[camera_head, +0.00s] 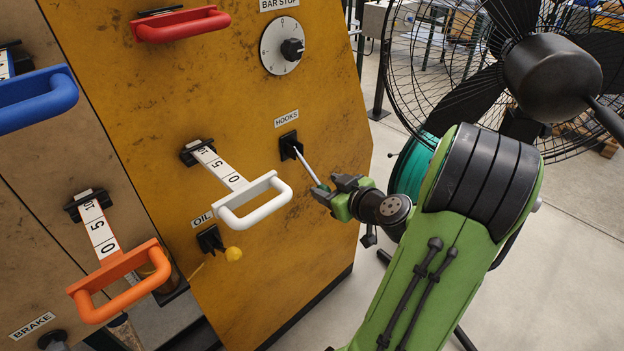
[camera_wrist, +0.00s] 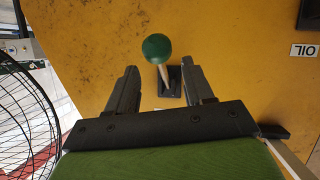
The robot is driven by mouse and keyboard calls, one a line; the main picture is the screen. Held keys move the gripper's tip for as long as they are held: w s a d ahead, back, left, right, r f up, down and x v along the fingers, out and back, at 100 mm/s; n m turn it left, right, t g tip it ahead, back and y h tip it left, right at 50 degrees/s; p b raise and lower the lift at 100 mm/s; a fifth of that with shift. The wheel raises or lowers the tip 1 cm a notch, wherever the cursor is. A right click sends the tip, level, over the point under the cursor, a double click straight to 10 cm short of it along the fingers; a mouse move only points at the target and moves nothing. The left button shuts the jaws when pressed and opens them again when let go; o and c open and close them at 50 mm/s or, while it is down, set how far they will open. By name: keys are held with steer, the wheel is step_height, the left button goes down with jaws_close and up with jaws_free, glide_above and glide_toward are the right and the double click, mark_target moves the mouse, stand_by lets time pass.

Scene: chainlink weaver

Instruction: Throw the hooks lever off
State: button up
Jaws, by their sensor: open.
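The hooks lever (camera_head: 308,168) is a thin pale rod on a black square mount, below the HOOKS label (camera_head: 286,118) on the yellow panel. In the head view its rod slants down to the right toward my gripper (camera_head: 337,188), and its tip is partly hidden at the fingers. In the wrist view the lever's green ball knob (camera_wrist: 157,47) shows clearly. My gripper (camera_wrist: 160,92) is open, with one finger on each side of the lever. No contact with the rod is visible.
A white handle (camera_head: 255,203) juts from the panel left of my gripper, with the yellow-knobbed OIL lever (camera_head: 233,254) below it. A BAR STOP dial (camera_head: 282,46) is above. A large caged fan (camera_head: 545,75) stands close on the right.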

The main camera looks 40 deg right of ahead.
mark_target(320, 184)
steer(key=x, duration=0.6)
steer(key=shift+w+f, duration=0.1)
steer(key=shift+w, duration=0.3)
steer(key=shift+c, duration=0.5)
steer(key=shift+s, duration=0.1)
jaws_close()
